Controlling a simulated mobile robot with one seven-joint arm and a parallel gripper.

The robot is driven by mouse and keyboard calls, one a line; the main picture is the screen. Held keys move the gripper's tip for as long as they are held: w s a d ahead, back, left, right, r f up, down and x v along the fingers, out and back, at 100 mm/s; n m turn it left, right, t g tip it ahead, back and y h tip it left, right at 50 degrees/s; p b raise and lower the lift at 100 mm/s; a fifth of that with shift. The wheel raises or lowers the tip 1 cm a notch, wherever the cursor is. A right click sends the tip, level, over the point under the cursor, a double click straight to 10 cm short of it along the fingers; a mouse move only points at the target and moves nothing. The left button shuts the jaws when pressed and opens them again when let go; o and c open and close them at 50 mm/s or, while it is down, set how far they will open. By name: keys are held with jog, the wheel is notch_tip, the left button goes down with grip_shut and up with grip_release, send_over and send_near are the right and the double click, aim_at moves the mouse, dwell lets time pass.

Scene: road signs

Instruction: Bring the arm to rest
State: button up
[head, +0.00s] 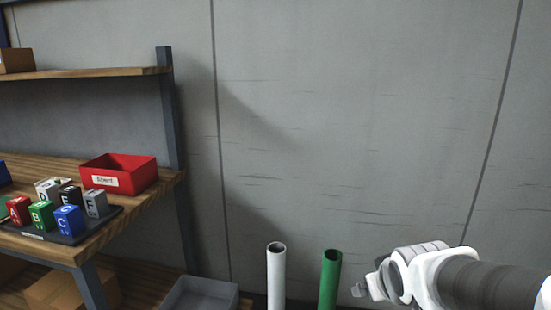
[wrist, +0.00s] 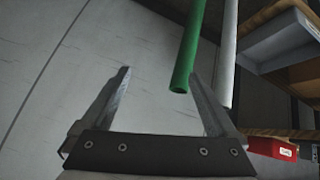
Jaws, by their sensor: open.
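My arm comes in from the lower right of the head view, and my gripper (head: 366,283) is at its left end, right of the green post. In the wrist view my gripper (wrist: 160,78) has its two fingers spread apart with nothing between them. The green post (head: 329,279) stands upright at the bottom of the head view. In the wrist view the green post (wrist: 190,45) appears beyond the fingers, near the right fingertip. I cannot tell the exact distance between them.
A white post (head: 276,277) stands left of the green one. A grey bin (head: 200,294) is at the lower left. A shelf (head: 140,211) holds a red box (head: 120,181) and a dark tray (head: 112,212) of lettered blocks. The grey wall (head: 370,120) is bare.

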jog(key=s+a+r+m+g+y, duration=0.1)
jog(key=s+a+r, duration=0.2)
jog(key=s, duration=0.4)
jog(key=s+a+r+m+g+y, duration=0.1)
jog(key=s+a+r, duration=0.1)
jog(key=s, duration=0.5)
notch_tip(320, 180, up, 16)
jog(key=p, duration=1.5)
jog(key=shift+w+a+p, duration=0.15)
jog(key=shift+w+p, duration=0.15)
jog(key=shift+p, duration=0.1)
jog(key=shift+f, duration=0.15)
